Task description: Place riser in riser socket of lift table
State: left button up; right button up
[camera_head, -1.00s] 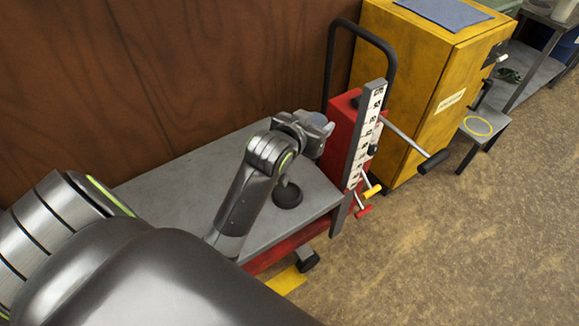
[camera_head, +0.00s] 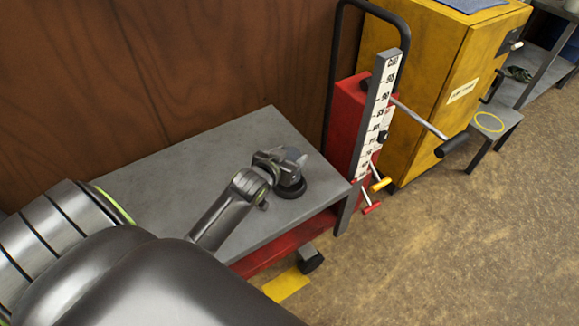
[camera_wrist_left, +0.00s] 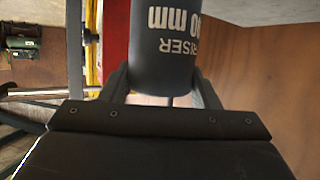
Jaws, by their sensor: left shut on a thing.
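In the wrist view the riser (camera_wrist_left: 165,70) is a dark cylinder with upside-down white lettering, "RISER" and a partly hidden mm figure. My left gripper (camera_wrist_left: 163,92) is shut on it, one finger on each side. In the head view the left gripper (camera_head: 286,163) is low over the lift table (camera_head: 190,165), right at the round black riser socket (camera_head: 292,191). The gripper covers most of the riser and part of the socket there. I cannot tell whether the riser is seated in the socket or just above it. My right gripper is not in view.
A red column with a scale (camera_head: 376,115) and a black-gripped crank (camera_head: 453,145) stands at the table's right end. A black push handle (camera_head: 336,60) rises behind it. A yellow cabinet (camera_head: 440,70) stands beyond. The left part of the tabletop is clear.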

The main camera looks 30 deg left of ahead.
pick_arm(q)
jog(key=shift+f+b, duration=0.3)
jog(key=shift+f, duration=1.5)
jog(key=shift+f, duration=0.15)
jog(key=o, duration=1.2)
jog(key=p+v, duration=0.1)
jog(key=v, duration=1.1)
